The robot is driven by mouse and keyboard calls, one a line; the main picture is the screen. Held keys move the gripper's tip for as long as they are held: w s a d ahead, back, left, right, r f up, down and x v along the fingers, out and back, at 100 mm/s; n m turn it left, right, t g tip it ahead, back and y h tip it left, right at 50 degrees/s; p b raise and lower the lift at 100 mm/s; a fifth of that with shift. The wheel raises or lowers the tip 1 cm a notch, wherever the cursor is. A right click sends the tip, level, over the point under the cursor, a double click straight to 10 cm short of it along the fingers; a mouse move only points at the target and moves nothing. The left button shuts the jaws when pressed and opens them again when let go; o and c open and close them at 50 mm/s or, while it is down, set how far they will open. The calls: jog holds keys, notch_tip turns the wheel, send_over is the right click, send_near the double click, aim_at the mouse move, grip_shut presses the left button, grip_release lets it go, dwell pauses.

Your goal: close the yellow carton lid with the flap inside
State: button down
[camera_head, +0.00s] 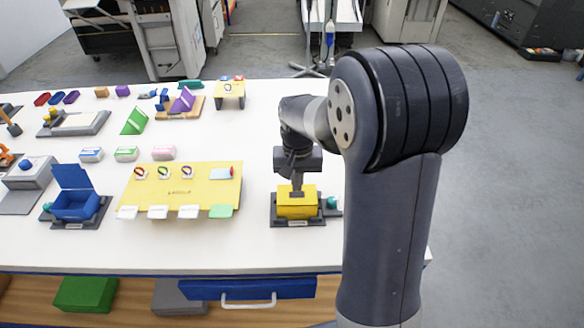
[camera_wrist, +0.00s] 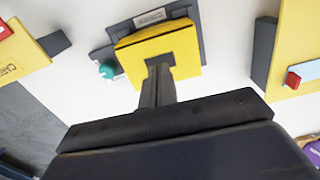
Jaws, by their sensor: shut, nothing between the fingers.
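The yellow carton (camera_head: 290,211) sits on a dark grey base (camera_head: 281,222) near the front of the white table. Its lid looks down over the box, and I see no flap sticking out. In the wrist view the yellow lid (camera_wrist: 130,52) fills the top middle, with a dark patch around my fingertips. My gripper (camera_head: 297,192) is shut and empty, pointing down at the lid from above. Its fingertips (camera_wrist: 160,70) seem to touch the lid or hover just over it; I cannot tell which. They hide part of the lid.
A teal knob (camera_head: 332,202) stands beside the carton. A yellow board (camera_head: 180,190) with small boxes and rings lies to the left, and an open blue box (camera_head: 75,205) farther left. A blue drawer (camera_head: 248,288) is below the table edge. White table is clear between board and carton.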

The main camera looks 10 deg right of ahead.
notch_tip(320, 180, up, 8)
jog(key=p, duration=0.6)
jog(key=shift+f, duration=0.15)
notch_tip(320, 180, down, 9)
jog(key=b, duration=0.7)
dwell(0.4)
